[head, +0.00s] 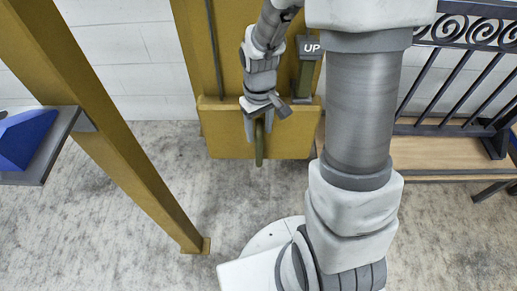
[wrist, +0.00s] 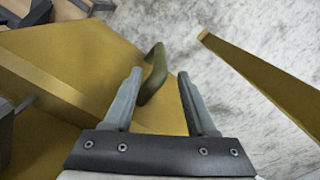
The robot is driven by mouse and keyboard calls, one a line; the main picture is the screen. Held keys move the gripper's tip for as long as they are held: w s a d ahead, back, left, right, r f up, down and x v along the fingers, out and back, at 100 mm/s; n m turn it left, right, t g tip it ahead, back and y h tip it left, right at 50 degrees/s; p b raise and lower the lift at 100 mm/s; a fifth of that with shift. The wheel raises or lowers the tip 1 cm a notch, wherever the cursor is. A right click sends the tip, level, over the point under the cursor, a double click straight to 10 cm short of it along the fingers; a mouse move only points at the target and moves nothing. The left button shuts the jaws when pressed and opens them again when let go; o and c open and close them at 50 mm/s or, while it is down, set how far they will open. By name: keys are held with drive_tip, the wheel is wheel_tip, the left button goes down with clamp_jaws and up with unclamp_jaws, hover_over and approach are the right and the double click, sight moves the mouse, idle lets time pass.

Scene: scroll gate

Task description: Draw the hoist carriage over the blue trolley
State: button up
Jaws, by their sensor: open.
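My gripper (head: 259,118) is open in front of a yellow box-like panel (head: 228,140). An olive handle (head: 260,150) hangs at its fingertips. In the wrist view the bent handle (wrist: 155,72) shows between and just beyond the two open fingers (wrist: 160,75), nearer the left one; I cannot tell whether they touch it. A blue sloped object (head: 22,140) sits on a grey plate (head: 62,140) at the left edge, partly cut off; I cannot tell whether it is the trolley. I cannot make out the hoist carriage.
A yellow post (head: 120,145) slants down to the floor left of my gripper. An "UP" sign (head: 311,47) stands above an olive bar (head: 304,77) on the yellow structure. A bench (head: 440,152) with dark scrollwork is at the right. The grey floor (head: 110,220) is clear at lower left.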

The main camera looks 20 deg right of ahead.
sight(258, 148)
wheel_tip(258, 148, down, 9)
drive_tip(key=b, duration=0.2)
drive_tip(key=shift+r+b, duration=0.2)
drive_tip(key=shift+b, duration=0.15)
clamp_jaws()
drive_tip(key=shift+a, duration=0.2)
idle(0.9)
